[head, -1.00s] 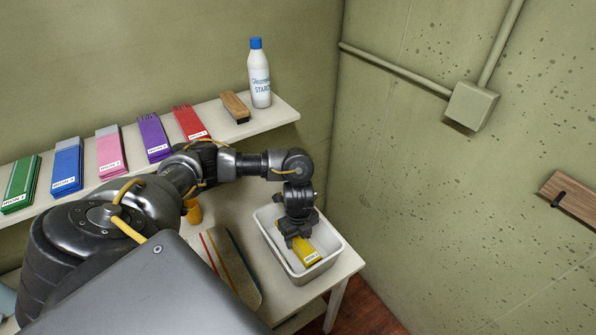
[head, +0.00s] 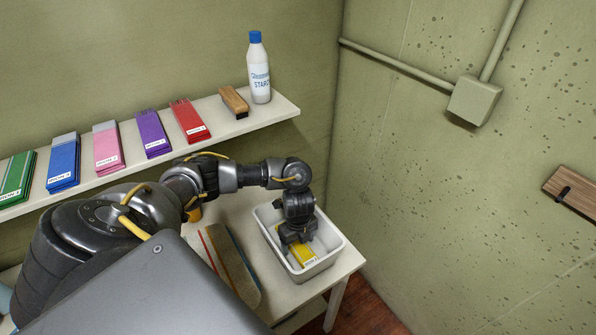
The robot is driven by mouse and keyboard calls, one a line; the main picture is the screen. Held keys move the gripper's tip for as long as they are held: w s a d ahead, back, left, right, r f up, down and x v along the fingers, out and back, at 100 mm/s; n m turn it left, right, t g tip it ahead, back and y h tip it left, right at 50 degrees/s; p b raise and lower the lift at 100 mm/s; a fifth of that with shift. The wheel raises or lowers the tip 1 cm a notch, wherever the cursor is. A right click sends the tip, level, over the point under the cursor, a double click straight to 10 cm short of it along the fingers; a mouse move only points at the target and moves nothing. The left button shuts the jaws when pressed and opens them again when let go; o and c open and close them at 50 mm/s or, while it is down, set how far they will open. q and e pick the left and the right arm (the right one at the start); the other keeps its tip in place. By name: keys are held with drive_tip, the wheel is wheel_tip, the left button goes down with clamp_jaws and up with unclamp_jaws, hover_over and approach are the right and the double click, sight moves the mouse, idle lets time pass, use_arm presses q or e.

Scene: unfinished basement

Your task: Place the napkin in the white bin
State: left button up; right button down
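A yellow napkin (head: 304,257) with a white label is inside the white bin (head: 331,262), toward its near side. My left gripper (head: 296,238) reaches down into the bin from above, right over the napkin, and covers its far part. The fingertips are dark and partly hidden, so I cannot tell whether they are gripping the napkin or only touching it. My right gripper is not in view.
The bin stands on a white table (head: 285,298), near its right edge. A striped board (head: 230,262) lies left of the bin. The shelf (head: 275,113) behind holds several coloured napkin stacks, a wooden brush (head: 234,102) and a starch bottle (head: 259,70).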

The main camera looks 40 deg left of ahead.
sight(298, 245)
use_arm(q)
drive_tip(key=shift+r, duration=0.1)
drive_tip(key=shift+r, duration=0.3)
wheel_tip(298, 245, up, 12)
drive_tip(key=p, duration=0.3)
drive_tip(key=shift+f+p, duration=0.2)
drive_tip(key=shift+p, duration=0.15)
